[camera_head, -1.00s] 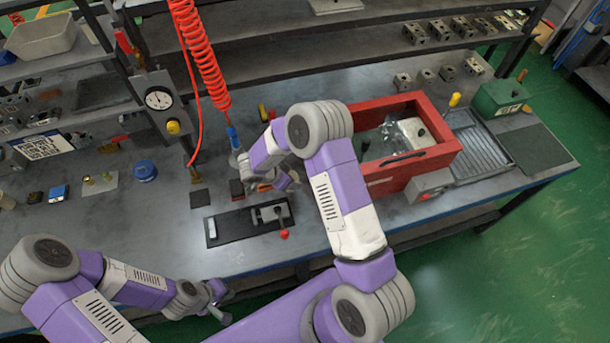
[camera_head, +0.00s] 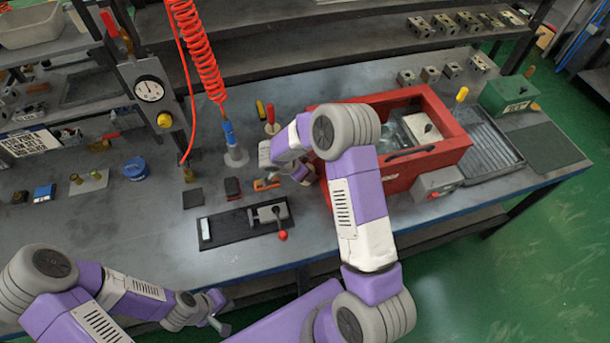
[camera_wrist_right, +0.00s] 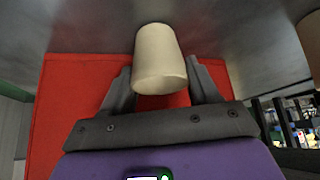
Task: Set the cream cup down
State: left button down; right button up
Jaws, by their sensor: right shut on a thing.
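The cream cup (camera_wrist_right: 158,60) shows in the right wrist view between the fingers of my right gripper (camera_wrist_right: 160,90). The gripper is shut on it, and the cup's far end points to the grey surface at the top of that view. In the head view my right gripper (camera_head: 270,157) is over the bench, just left of the red box; I cannot make out the cup there. Whether the cup touches the bench is not clear. My left gripper (camera_head: 219,318) is low in the head view, in front of the bench; its fingers are too small to read.
The red box (camera_head: 395,178) stands right of my right gripper. An orange-handled item (camera_head: 266,184), a dark block (camera_head: 232,188) and a grey nozzle stand (camera_head: 236,157) are close on its left. A black plate (camera_head: 225,229) with a clamp lies in front. A red coiled hose (camera_head: 197,50) hangs behind.

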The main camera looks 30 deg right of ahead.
jog(key=shift+r, duration=0.1)
jog(key=o, duration=0.9)
jog(key=shift+f, duration=0.2)
jog(key=shift+r, duration=0.15)
jog(key=p+v, duration=0.3)
jog(key=v, duration=0.9)
jog(key=shift+r, duration=0.1)
